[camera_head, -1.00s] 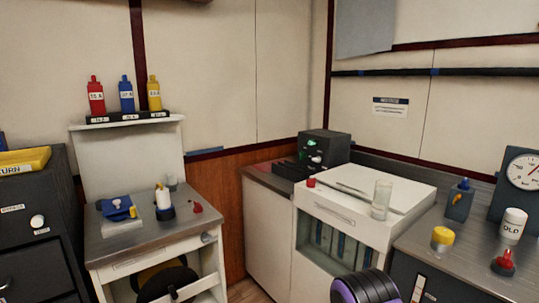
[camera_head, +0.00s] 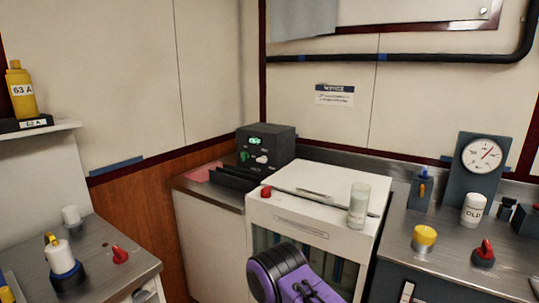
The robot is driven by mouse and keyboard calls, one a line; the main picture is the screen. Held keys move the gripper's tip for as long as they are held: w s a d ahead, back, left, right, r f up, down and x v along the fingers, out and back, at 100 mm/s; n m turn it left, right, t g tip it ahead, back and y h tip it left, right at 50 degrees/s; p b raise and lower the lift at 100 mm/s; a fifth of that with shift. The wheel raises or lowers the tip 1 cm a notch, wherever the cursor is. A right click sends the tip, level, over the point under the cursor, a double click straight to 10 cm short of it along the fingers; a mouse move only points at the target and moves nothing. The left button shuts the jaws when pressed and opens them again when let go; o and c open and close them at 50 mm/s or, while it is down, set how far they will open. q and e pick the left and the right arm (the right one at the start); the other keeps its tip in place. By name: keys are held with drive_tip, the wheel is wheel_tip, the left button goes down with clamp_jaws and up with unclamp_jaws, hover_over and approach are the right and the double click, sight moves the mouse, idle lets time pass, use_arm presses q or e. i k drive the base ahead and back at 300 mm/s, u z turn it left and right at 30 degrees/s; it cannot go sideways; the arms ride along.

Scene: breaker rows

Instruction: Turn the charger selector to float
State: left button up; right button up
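The charger appears to be the dark box (camera_head: 268,143) with a lit green display, on the counter at the back corner in the head view. Its front carries a green knob (camera_head: 244,156) and a pale knob (camera_head: 262,159). I cannot tell which of them is the selector, nor which setting it points at. The display text is too small to read. A purple and black part, apparently of my own arm, shows at the bottom middle, well in front of the charger. Neither gripper's fingers show.
A white cabinet (camera_head: 285,212) with a red knob (camera_head: 266,192) and a clear cylinder (camera_head: 358,205) stands right of the charger. A dark rack (camera_head: 232,178) lies before the charger. At right are a gauge (camera_head: 483,155), a white "OLD" container (camera_head: 473,209) and a yellow-topped piece (camera_head: 424,237).

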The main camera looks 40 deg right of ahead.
sight(264, 159)
drive_tip(key=z, duration=0.65)
drive_tip(key=i, duration=0.65)
drive_tip(key=z, duration=0.75)
